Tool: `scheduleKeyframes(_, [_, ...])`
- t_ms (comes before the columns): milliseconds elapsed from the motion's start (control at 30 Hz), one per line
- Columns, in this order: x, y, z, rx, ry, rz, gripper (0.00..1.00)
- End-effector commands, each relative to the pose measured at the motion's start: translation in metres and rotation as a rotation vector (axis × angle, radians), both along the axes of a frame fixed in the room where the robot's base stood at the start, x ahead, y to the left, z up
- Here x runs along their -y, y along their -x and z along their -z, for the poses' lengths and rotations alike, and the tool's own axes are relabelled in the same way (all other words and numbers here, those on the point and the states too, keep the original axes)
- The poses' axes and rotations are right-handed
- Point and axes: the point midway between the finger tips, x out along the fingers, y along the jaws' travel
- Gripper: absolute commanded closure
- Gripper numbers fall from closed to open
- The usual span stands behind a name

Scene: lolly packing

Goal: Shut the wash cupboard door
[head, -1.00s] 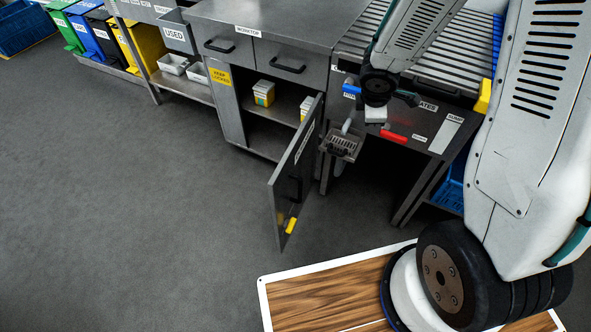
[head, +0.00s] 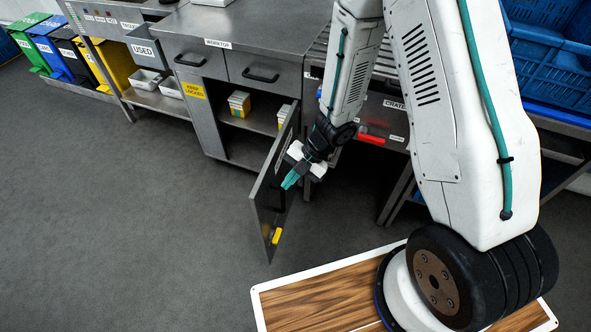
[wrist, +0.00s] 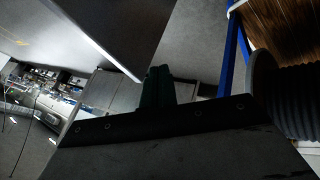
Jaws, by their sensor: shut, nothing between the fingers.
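The wash cupboard door (head: 268,190) is grey metal and stands wide open, swung out from the cupboard below the worktop. A yellow piece (head: 277,236) is on its lower part. The open cupboard (head: 245,150) shows a shelf with small yellow and white boxes (head: 239,103). My gripper (head: 290,180) is shut and empty, its teal fingers at the door's outer, right-hand face. I cannot tell whether they touch it. In the wrist view the shut fingers (wrist: 157,88) are dark, beside a large grey panel (wrist: 115,30) that looks like the door.
A yellow "keep locked" sign (head: 194,91) is on the panel left of the opening. Drawers (head: 262,75) sit above. Colored bins (head: 60,45) stand at the far left. Blue crates (head: 550,60) are at the right. The floor left of the door is clear.

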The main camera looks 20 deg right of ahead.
Motion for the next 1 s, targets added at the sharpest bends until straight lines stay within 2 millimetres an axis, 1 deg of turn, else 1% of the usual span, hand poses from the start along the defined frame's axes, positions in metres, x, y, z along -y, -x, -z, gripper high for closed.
scheduleKeyframes(33, [-0.008, 0.002, 0.01, -0.004, 0.002, -0.003, 1.0])
scheduleKeyframes(167, [-0.023, 0.003, 0.031, -0.003, 0.002, -0.002, 1.0])
scheduleKeyframes(233, [-0.033, -0.006, 0.028, 0.003, 0.002, -0.003, 1.0])
scheduleKeyframes(400, [-0.049, -0.016, 0.028, 0.002, 0.002, -0.001, 1.0])
scheduleKeyframes(533, [-0.054, -0.019, 0.027, 0.001, 0.002, 0.0, 1.0])
scheduleKeyframes(800, [-0.054, -0.02, 0.027, 0.0, 0.002, 0.001, 1.0])
scheduleKeyframes(833, [-0.057, -0.02, 0.027, 0.001, 0.002, 0.0, 1.0])
scheduleKeyframes(1000, [-0.054, -0.024, 0.027, 0.001, 0.002, 0.019, 1.0])
